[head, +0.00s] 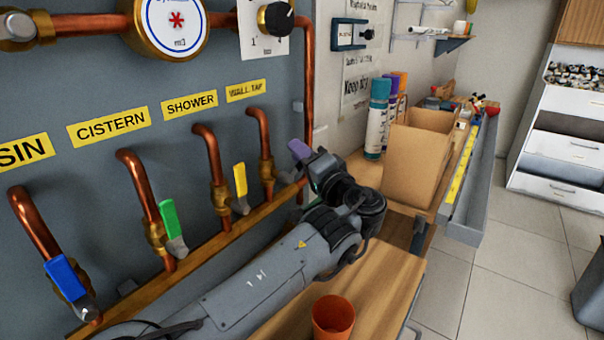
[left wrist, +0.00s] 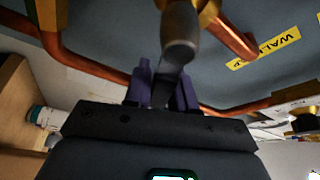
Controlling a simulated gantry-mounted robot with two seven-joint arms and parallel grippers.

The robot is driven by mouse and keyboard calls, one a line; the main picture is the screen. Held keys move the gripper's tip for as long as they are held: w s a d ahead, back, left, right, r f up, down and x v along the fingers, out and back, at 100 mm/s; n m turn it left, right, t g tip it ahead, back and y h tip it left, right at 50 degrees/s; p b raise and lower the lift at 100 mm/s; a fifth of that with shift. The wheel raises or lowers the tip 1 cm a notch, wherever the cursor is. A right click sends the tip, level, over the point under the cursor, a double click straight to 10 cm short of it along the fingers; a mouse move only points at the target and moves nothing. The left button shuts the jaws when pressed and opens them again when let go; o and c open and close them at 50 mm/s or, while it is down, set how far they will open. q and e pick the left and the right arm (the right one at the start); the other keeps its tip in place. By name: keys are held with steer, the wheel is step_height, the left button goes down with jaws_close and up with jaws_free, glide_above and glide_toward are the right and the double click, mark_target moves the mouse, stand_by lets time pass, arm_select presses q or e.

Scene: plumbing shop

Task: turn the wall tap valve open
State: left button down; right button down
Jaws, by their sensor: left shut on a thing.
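The wall tap valve (head: 267,171) is a brass body on a copper pipe under the yellow "WALL TAP" label (head: 246,91), at the right end of the valve row. My left gripper (head: 303,156) is just to its right, against the wall panel. In the left wrist view, the valve's grey lever (left wrist: 179,40) comes down from the brass body and passes between my purple fingers (left wrist: 164,90), which are shut on it. The lever is mostly hidden by my gripper in the head view, so its angle is hard to tell there. My right gripper is not in view.
Valves with yellow (head: 240,180), green (head: 169,219) and blue (head: 64,277) handles stand left along the panel. An orange cup (head: 333,317) is on the wooden bench below my arm. A cardboard box (head: 415,165) and a blue-capped tube (head: 377,120) stand beyond my gripper.

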arm_select(q)
steer(key=shift+s+a+r+n+y+b, duration=0.15)
steer(key=shift+r+n+y+b, duration=0.1)
steer(key=shift+n+b, duration=0.4)
steer(key=shift+s+a+r+n+y+b, duration=0.1)
steer(key=shift+r+n+y+b, duration=0.15)
steer(key=shift+n+b, duration=0.35)
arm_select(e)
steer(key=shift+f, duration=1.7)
arm_select(q)
steer(key=c, duration=1)
jaws_free()
steer(key=shift+r, duration=0.1)
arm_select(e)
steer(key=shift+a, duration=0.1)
arm_select(q)
steer(key=shift+d, duration=0.1)
steer(key=p+v, duration=0.1)
steer(key=v, duration=0.4)
steer(key=p+v, duration=0.1)
steer(key=v, duration=0.4)
steer(key=shift+s+d+f, duration=0.15)
steer(key=shift+s+f, duration=0.15)
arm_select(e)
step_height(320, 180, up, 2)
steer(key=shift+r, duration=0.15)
